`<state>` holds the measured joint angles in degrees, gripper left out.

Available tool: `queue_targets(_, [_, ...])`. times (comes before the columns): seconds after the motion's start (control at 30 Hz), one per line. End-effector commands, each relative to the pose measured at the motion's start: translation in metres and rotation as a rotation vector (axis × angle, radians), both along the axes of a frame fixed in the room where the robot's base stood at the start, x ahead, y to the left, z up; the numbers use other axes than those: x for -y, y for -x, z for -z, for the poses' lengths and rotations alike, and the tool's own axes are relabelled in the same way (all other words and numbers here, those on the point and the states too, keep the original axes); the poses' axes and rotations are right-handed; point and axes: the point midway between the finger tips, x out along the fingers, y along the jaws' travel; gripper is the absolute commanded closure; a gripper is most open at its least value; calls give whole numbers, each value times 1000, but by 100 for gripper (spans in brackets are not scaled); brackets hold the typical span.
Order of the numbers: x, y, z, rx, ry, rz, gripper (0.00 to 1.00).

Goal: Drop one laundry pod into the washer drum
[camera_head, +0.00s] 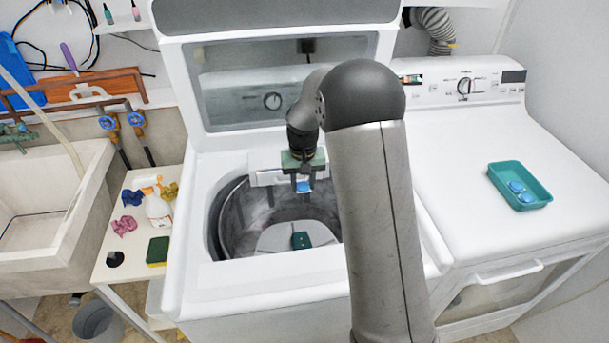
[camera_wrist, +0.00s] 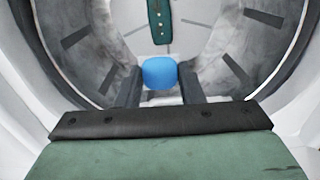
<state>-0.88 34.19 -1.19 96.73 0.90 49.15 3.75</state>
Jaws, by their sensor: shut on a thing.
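My gripper (camera_head: 303,187) is shut on a blue laundry pod (camera_wrist: 159,72), held between the two dark fingertips. The pod also shows small in the head view (camera_head: 303,187), just below the gripper body. The gripper points down over the open mouth of the washer drum (camera_head: 262,212). The drum's grey metal wall (camera_wrist: 85,45) surrounds the pod in the wrist view, with the drum floor below it. Part of the drum is hidden behind my arm. Two more blue pods (camera_head: 521,190) lie in a teal tray (camera_head: 543,203) on the dryer.
The washer lid (camera_head: 225,95) stands open behind the drum. A green piece on the agitator (camera_head: 301,240) sits at the drum's centre. The dryer (camera_head: 455,170) stands right. A side table (camera_head: 128,255) with a spray bottle (camera_head: 158,208) and sponge (camera_head: 157,251) stands left.

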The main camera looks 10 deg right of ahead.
Motion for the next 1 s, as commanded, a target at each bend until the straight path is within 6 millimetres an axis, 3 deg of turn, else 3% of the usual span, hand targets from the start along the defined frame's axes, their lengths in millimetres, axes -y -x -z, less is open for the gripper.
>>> queue_targets(0.27, [0, -1, 19, 1, 0, 0, 87])
queue_targets(0.6, [0, -1, 57, 1, 0, 0, 87])
queue_targets(0.97, [0, -1, 61, 1, 0, 0, 87])
queue_targets(1.0, [0, -1, 61, 1, 0, 0, 55])
